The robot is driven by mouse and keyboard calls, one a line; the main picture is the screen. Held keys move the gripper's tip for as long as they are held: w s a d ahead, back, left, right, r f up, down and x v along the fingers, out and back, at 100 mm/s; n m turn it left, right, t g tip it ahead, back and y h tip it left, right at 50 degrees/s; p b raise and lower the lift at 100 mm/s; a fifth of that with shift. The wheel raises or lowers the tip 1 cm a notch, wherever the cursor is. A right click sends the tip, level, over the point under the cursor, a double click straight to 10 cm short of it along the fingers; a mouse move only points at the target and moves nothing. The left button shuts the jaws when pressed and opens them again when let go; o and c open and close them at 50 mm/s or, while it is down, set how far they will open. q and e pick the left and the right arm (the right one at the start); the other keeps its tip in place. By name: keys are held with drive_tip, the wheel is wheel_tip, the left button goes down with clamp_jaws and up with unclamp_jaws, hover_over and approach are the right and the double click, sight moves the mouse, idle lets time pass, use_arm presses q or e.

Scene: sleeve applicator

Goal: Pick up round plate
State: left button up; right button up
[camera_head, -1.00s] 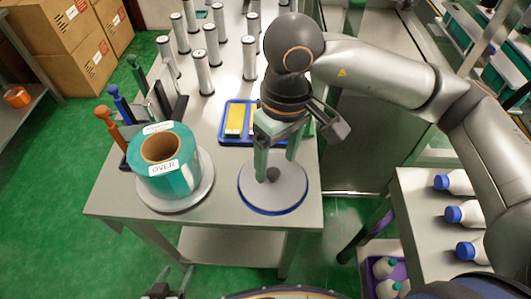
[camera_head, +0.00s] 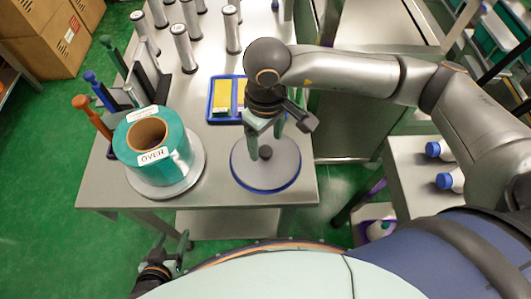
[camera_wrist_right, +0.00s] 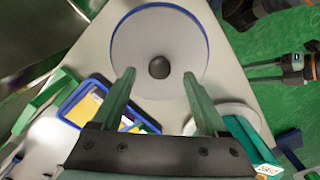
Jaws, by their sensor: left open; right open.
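The round plate (camera_head: 280,173) is a grey disc with a blue rim and a dark central knob (camera_head: 265,152). It lies flat near the front right corner of the metal table. My right gripper (camera_head: 266,132) is open, its two green fingers pointing toward the plate. In the right wrist view the fingertips (camera_wrist_right: 160,73) appear on either side of the knob (camera_wrist_right: 159,67), apart from it; their height above the plate is hard to tell. My left gripper (camera_head: 178,255) is open and empty, in front of the table, away from the plate.
A teal label roll (camera_head: 180,150) stands on a pale round base (camera_head: 195,175) left of the plate. A blue tray (camera_head: 211,105) with yellow contents lies behind. Several metal cylinders (camera_head: 185,48) stand farther back.

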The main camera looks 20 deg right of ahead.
sight(266, 150)
drive_tip(key=shift+w+f, duration=0.1)
drive_tip(key=shift+f, duration=1.4)
drive_tip(key=shift+c, duration=0.3)
clamp_jaws()
drive_tip(key=shift+r, duration=0.1)
